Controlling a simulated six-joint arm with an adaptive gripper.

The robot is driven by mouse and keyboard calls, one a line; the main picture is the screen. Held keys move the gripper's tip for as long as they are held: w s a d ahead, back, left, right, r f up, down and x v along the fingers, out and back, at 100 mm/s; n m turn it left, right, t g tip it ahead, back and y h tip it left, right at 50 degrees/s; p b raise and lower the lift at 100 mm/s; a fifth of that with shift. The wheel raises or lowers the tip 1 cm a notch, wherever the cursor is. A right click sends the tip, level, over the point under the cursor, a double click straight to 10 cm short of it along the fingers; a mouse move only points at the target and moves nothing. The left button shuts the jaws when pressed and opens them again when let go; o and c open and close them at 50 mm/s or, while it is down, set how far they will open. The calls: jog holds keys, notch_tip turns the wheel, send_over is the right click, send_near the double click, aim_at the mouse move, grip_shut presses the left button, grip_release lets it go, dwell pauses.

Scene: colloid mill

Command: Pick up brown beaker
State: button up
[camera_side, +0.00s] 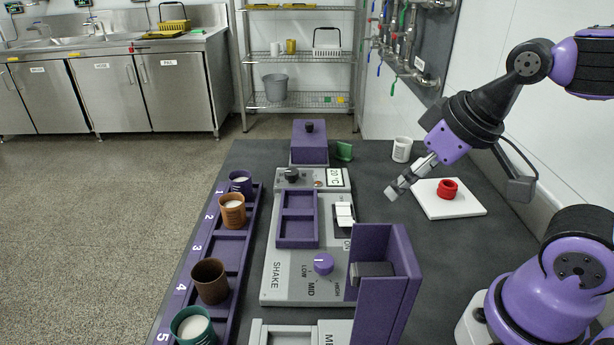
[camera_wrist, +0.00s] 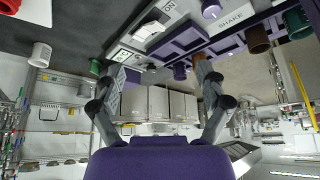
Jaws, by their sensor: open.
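The brown beaker (camera_side: 210,282) stands upright in slot 4 of the purple numbered rack (camera_side: 234,247). Its inside looks dark. In the wrist view the brown beaker (camera_wrist: 257,40) shows at the upper right, outside the span of my fingers. My gripper (camera_side: 393,190) is open and empty. It is in the air on the right side of the bench, near the white board, well apart from the beaker. In the wrist view my gripper (camera_wrist: 160,70) has its two fingers spread wide.
The rack also holds a purple beaker (camera_side: 240,182), an orange beaker (camera_side: 232,212) and a green beaker (camera_side: 193,326), with slot 3 empty. The shaker (camera_side: 290,275) and a tall purple housing (camera_side: 385,280) stand between rack and gripper. A red ring (camera_side: 448,189) lies on the white board (camera_side: 470,208).

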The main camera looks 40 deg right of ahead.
jog(key=shift+o, duration=0.5)
jog(key=n+g+y, duration=0.3)
jog(key=n, duration=0.7)
send_over(209, 273)
jog(key=s+d, duration=0.1)
jog(key=s, duration=0.2)
notch_tip(209, 273, down, 9)
jog(key=x, duration=0.6)
jog(key=shift+s+a+f, duration=0.1)
jog(key=shift+s, duration=0.05)
jog(key=c, duration=0.9)
